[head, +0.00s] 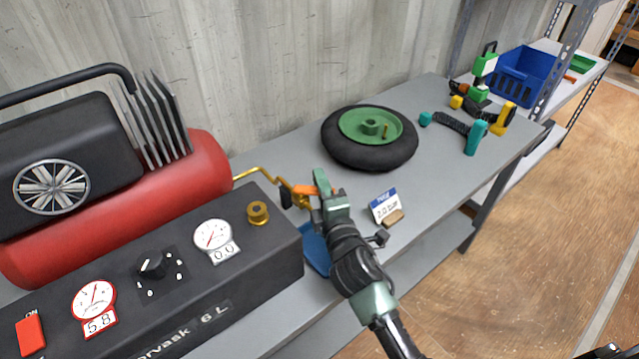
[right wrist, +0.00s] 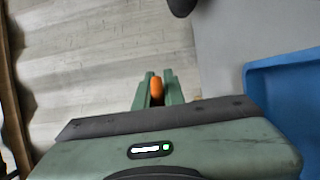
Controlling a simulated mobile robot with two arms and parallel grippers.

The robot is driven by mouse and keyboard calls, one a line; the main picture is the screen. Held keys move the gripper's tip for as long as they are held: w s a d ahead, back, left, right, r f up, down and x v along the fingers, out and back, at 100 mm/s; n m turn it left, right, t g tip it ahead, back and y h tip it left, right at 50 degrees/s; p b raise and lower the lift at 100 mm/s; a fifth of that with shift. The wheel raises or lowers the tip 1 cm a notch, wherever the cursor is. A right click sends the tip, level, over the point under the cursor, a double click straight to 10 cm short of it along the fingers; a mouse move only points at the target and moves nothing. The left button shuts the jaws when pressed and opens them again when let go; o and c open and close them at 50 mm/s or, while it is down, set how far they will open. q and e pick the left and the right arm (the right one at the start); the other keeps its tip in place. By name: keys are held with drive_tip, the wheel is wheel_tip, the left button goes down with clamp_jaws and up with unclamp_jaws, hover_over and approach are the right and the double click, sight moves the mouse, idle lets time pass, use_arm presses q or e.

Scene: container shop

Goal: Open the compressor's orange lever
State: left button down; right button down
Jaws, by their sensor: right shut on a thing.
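The compressor (head: 215,264) stands at the left of the table, with a red tank, a black motor housing and a black front panel. Its orange lever (head: 303,190) sits on a brass fitting at the right end of the panel, by a brass pipe. My right gripper (head: 318,186) is at the lever, its fingers shut on it. In the right wrist view the lever's orange end (right wrist: 156,87) shows between the two green fingers. Part of the lever is hidden by the fingers.
A black wheel with a green hub (head: 370,137) lies behind my right gripper. A price sign (head: 384,207) stands right of the gripper, and a blue object (head: 316,250) lies below it. Tools and a blue crate (head: 523,75) are at the far right.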

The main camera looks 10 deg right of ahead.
drive_tip(key=shift+f, duration=0.1)
idle(0.3)
drive_tip(key=c, duration=1.5)
unclamp_jaws()
